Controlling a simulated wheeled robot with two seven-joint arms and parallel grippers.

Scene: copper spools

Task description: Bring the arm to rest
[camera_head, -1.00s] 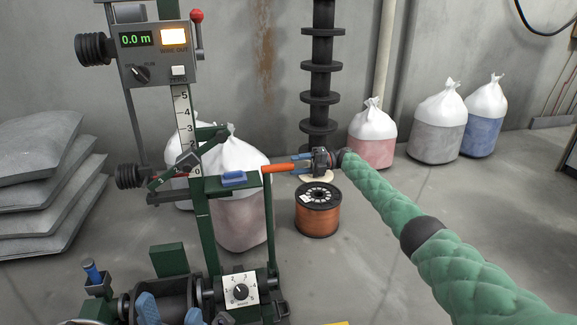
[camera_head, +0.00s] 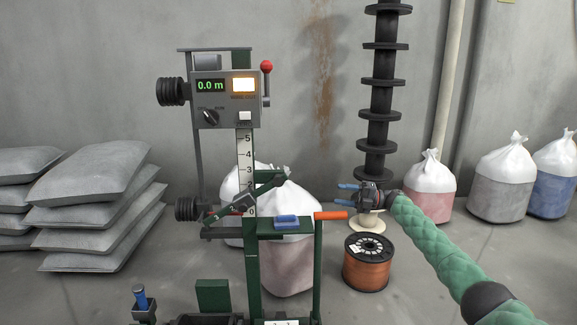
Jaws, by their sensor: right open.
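My right arm, in a green quilted sleeve, comes in from the lower right. Its gripper (camera_head: 348,190) is open and empty, with blue fingers pointing left. It appears just right of and above the orange-red handle (camera_head: 331,215) of the green winding machine (camera_head: 251,270), apart from it. The copper spool (camera_head: 367,268) stands on the floor below the gripper in the picture. My left gripper is not in view.
The machine carries a grey control box (camera_head: 224,100) reading 0.0 m. Tied sacks (camera_head: 432,190) stand along the wall behind and to the right. Grey bags (camera_head: 95,205) are stacked at left. A black rack of empty discs (camera_head: 379,110) stands behind the arm. Floor shows at lower right.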

